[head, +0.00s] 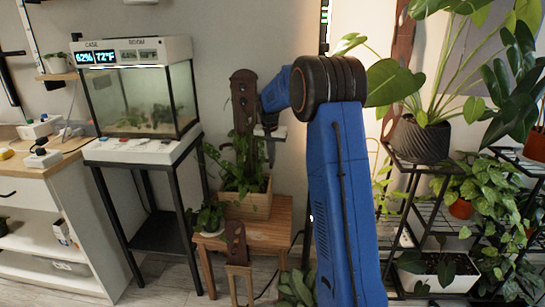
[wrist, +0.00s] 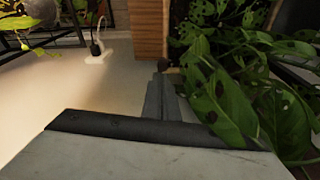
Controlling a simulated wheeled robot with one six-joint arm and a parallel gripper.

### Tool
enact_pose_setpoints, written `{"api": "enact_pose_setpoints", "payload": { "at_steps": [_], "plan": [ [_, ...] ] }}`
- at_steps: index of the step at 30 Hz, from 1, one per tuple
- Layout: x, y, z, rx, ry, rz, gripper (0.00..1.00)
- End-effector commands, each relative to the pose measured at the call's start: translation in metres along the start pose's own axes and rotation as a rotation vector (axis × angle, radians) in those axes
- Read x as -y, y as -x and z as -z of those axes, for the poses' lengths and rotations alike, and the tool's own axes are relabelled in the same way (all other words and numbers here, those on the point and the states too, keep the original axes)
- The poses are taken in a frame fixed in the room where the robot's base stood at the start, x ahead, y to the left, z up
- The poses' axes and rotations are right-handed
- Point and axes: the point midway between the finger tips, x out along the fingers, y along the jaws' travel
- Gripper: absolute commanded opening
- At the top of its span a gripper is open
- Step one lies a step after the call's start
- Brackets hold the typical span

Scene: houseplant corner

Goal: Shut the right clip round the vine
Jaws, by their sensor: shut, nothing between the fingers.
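My gripper (head: 269,140) is in front of the right side of a dark brown upright plank (head: 243,105) in the head view. In the wrist view its fingers (wrist: 161,98) are together and empty. Holed green vine leaves (wrist: 222,95) hang close on the right of the fingers and partly cover the gripper body's right side. The vine's foliage (head: 240,165) also shows in the head view, rising from a wooden planter box (head: 250,206). I cannot make out the right clip in either view, nor whether it is open or shut.
The planter stands on a small wooden table (head: 268,232). A glass terrarium (head: 150,100) on a black stand is at left. Potted plants on black racks (head: 408,185) are at right. A wooden post (wrist: 151,30) rises beyond the fingers in the wrist view.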

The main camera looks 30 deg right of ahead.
Motion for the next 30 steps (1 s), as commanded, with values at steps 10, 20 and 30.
{"api": "enact_pose_setpoints", "payload": {
  "at_steps": [10,20,30],
  "plan": [
    [0.002,0.002,-0.012,0.001,0.003,0.0,0.0],
    [0.005,0.004,-0.019,0.0,0.003,0.0,0.0],
    [0.006,0.004,-0.022,0.0,0.003,0.0,0.0]
  ]
}}
